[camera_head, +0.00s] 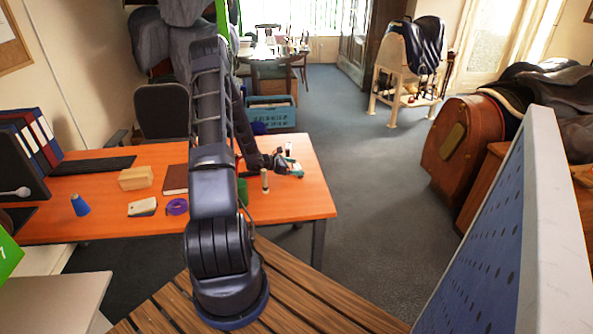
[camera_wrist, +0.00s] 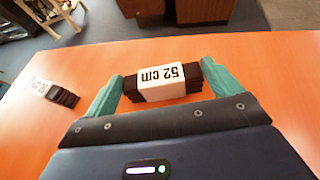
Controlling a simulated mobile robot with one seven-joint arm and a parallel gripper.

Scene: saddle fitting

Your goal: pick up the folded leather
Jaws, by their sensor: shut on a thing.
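The folded leather (camera_wrist: 162,84) is a dark folded strip bundle with a white band reading "52 cm", seen in the wrist view. The teal fingers of my gripper (camera_wrist: 164,80) are shut on its two ends, and the band shows between them. A second dark bundle with a white band (camera_wrist: 56,92) lies on the orange desk to the left, apart from my gripper. In the head view my gripper (camera_head: 286,164) is over the desk's right part, small and partly hidden by my arm. I cannot tell whether the held bundle touches the desk.
The orange desk (camera_head: 295,200) also bears a wooden block (camera_head: 135,178), a purple roll (camera_head: 177,206), a blue cone (camera_head: 80,205) and a pale upright cylinder (camera_head: 265,181) close to my gripper. A blue crate (camera_head: 271,117) stands behind. Open floor lies to the right.

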